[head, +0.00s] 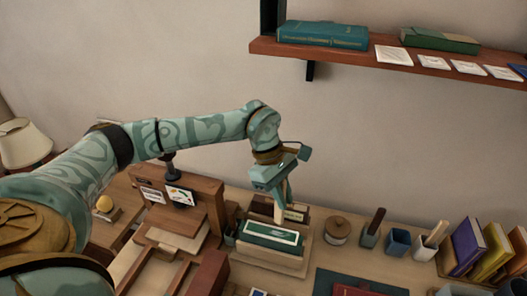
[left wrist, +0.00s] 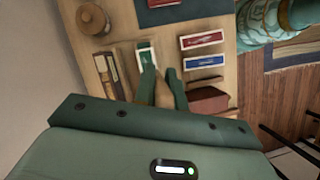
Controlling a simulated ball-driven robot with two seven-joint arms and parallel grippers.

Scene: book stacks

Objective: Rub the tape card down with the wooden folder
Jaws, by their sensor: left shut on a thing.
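My left gripper (head: 281,198) is shut on the wooden folder (head: 278,213), a narrow pale tan strip pointing down. In the left wrist view the folder (left wrist: 165,90) shows between the two green fingers (left wrist: 164,84). Just below and in front lies a green piece with a white-edged card (head: 272,234) on a low wooden stand (head: 268,258); I take this card for the tape card. It also shows past the fingertips in the left wrist view (left wrist: 146,55). I cannot tell whether the folder's tip touches it. My right gripper is not in view.
A wooden cabinet (head: 205,192) stands left of the stand. A round wooden pot (head: 337,230), several cups and upright books (head: 468,246) stand to the right. A red card (left wrist: 202,39) and a blue card (left wrist: 204,62) lie nearby. A shelf (head: 350,55) hangs above.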

